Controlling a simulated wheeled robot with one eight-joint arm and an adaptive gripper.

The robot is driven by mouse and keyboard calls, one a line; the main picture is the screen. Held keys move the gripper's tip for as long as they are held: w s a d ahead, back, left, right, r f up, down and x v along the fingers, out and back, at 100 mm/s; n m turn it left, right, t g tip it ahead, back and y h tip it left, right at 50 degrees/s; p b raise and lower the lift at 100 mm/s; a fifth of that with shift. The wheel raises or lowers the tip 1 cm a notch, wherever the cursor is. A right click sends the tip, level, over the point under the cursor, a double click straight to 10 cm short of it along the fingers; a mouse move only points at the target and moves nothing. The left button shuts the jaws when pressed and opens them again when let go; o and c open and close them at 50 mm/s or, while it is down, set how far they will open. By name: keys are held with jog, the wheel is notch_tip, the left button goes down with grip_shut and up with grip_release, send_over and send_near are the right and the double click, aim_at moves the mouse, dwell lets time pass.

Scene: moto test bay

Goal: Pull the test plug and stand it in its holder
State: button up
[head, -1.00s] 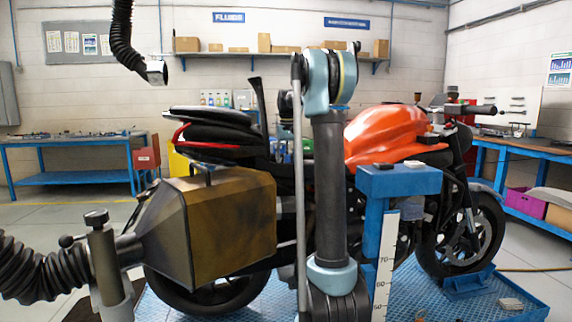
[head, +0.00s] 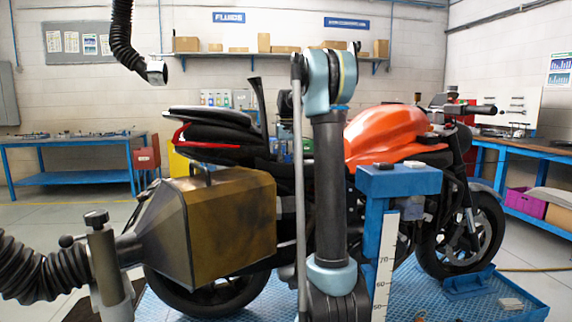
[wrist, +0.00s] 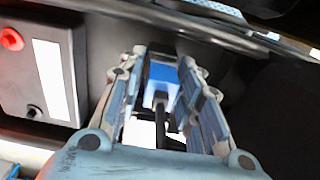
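In the wrist view, a blue plug (wrist: 163,74) with a pale near end and a black cable sits between the two fingers of my gripper (wrist: 164,62). The fingers stand apart on either side of it; a narrow gap seems to show on the left. In the head view my arm stands in front of the motorcycle (head: 385,135), and my gripper and the plug do not show clearly.
In the wrist view, a dark box (wrist: 42,65) with a red cap and white label lies close left. Dark panels crowd the fingers above and right. In the head view, a large brown exhaust hood (head: 235,225) stands at the motorcycle's rear, left of my arm.

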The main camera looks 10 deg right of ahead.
grip_shut()
jog(key=shift+r, duration=2.95)
jog(key=shift+r, duration=0.2)
jog(key=shift+r, duration=2.35)
